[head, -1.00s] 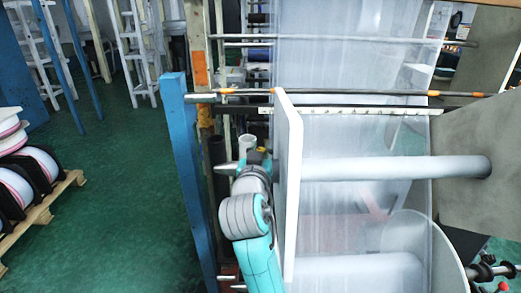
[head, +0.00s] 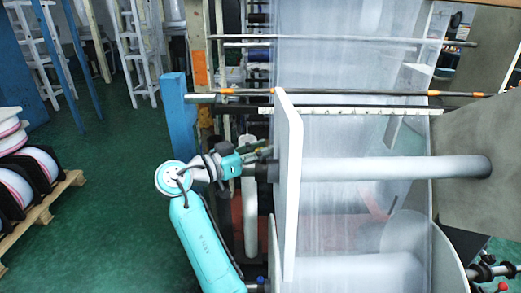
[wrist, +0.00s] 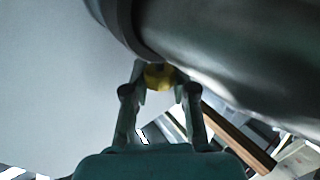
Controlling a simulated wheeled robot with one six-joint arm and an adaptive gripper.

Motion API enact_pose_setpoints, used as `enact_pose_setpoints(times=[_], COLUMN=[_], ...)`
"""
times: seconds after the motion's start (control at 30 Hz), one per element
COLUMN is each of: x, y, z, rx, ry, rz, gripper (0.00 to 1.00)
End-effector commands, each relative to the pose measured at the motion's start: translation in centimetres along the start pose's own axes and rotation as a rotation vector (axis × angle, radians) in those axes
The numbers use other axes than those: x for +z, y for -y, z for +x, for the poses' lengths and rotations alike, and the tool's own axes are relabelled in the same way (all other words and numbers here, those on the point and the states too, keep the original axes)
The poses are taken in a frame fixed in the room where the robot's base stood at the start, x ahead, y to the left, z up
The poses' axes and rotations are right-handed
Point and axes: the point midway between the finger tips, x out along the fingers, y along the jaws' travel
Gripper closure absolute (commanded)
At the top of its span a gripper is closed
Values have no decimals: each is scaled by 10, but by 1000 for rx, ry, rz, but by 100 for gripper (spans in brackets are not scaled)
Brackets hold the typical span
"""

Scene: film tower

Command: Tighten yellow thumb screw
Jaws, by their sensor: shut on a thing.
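The yellow thumb screw (wrist: 158,76) shows in the wrist view between my fingertips, against the underside of a dark round part (wrist: 215,55). My gripper (wrist: 160,85) is shut on it, one finger on each side. In the head view my gripper (head: 264,152) is at the left face of the white upright plate (head: 288,190), level with the roller behind it. The screw cannot be made out in the head view. Its threaded part is hidden in the wrist view.
The film web (head: 350,130) and a pale roller (head: 400,168) lie right of the plate. A blue post (head: 178,115) stands close left of my arm. A pallet with film rolls (head: 45,200) is at the far left. Green floor between is clear.

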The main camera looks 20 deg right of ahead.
Motion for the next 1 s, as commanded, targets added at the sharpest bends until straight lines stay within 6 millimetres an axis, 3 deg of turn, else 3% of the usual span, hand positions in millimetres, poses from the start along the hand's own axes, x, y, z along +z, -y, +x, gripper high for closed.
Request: enact_pose_setpoints(times=[0.4, 1.0], x=[0, 2], y=[1, 0], z=[1, 1], rx=[258, 324], ry=[1, 2], rz=[-4, -5], gripper=[100, 100])
